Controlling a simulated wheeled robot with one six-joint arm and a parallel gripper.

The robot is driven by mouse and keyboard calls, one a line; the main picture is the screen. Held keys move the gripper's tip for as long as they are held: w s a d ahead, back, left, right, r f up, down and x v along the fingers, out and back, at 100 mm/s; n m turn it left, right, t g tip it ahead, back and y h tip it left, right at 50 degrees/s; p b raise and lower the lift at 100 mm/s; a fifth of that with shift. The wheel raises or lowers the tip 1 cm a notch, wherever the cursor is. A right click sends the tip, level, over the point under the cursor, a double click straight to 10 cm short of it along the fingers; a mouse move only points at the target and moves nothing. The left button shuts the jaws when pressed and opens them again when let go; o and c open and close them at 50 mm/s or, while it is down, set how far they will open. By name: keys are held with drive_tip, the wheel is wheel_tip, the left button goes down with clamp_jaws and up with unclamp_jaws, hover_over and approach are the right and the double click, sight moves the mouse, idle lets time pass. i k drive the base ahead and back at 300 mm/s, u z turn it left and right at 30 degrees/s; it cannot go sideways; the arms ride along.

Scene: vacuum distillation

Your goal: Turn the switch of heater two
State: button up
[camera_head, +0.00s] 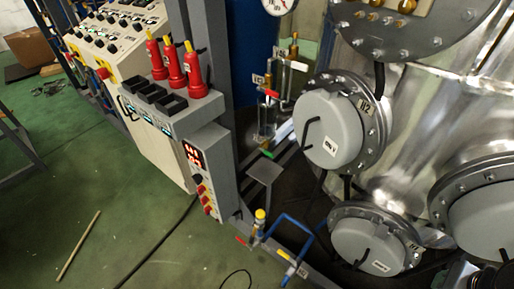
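A round grey heater cover (335,130) on a bolted flange stands right of the middle. A tag that looks like H2 (366,107) is on its rim. A thin black handle (311,131) and a small white label (330,147) are on its face; the label's text is too small to read surely. A second grey cover (368,246) sits lower, with its own black handle (362,259), and a third (485,222) is at the right edge. I cannot tell from this view which way a switch is set. My gripper is not clearly in view.
A grey control box (206,172) with a red display and red switches stands at the left-centre, below red fittings (173,62). Blue pipes (290,222) with a yellow-topped valve stand low in front of the covers. Green floor (120,190) at left is mostly clear, with a stick (78,245) and cables.

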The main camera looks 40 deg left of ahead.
sight(205, 199)
drive_tip(key=u, duration=1.35)
drive_tip(key=k, duration=0.35)
drive_tip(key=u, duration=0.8)
drive_tip(key=i, duration=0.5)
drive_tip(key=k, duration=0.5)
drive_tip(key=u, duration=0.8)
drive_tip(key=i, duration=1.3)
drive_tip(key=u, duration=0.4)
